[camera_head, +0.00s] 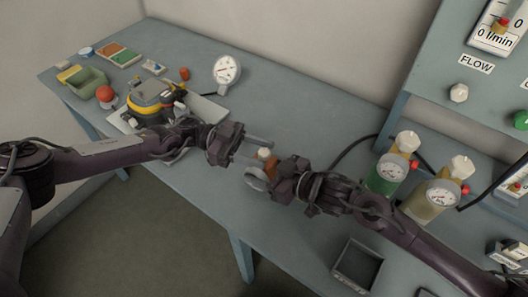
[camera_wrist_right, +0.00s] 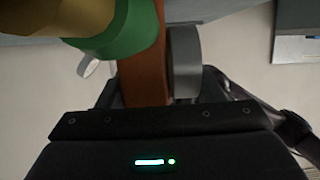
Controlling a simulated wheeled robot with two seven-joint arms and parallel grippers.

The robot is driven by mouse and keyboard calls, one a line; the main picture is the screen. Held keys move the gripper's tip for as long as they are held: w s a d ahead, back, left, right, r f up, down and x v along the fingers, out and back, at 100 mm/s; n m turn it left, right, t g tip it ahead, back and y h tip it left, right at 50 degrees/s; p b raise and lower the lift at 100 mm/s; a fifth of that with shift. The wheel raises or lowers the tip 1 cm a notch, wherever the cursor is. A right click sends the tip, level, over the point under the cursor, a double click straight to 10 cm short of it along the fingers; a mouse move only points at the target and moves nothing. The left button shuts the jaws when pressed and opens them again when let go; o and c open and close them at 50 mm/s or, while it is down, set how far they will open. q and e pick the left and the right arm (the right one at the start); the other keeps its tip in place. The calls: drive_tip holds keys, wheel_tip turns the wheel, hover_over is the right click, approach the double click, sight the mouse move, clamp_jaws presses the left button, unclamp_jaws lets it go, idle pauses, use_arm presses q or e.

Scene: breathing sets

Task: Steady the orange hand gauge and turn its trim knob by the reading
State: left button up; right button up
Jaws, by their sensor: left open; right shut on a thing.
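The orange hand gauge (camera_head: 271,166) is above the table near the middle of the head view. A pale cap shows at its top and a round grey-white part at its lower left; its reading is not legible. My right gripper (camera_head: 275,173) is shut on the gauge from the right.
A yellow and black device (camera_head: 150,95) and a white round dial (camera_head: 226,70) stand at the back left. Green (camera_head: 383,180) and tan (camera_head: 425,203) gauge units stand at right. A grey open bin (camera_head: 357,265) is at front right. The back middle of the table is clear.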

use_arm(q)
drive_tip(key=shift+x, duration=0.8)
drive_tip(key=shift+c, duration=0.5)
drive_tip(key=c, duration=0.9)
drive_tip(key=shift+o, duration=0.2)
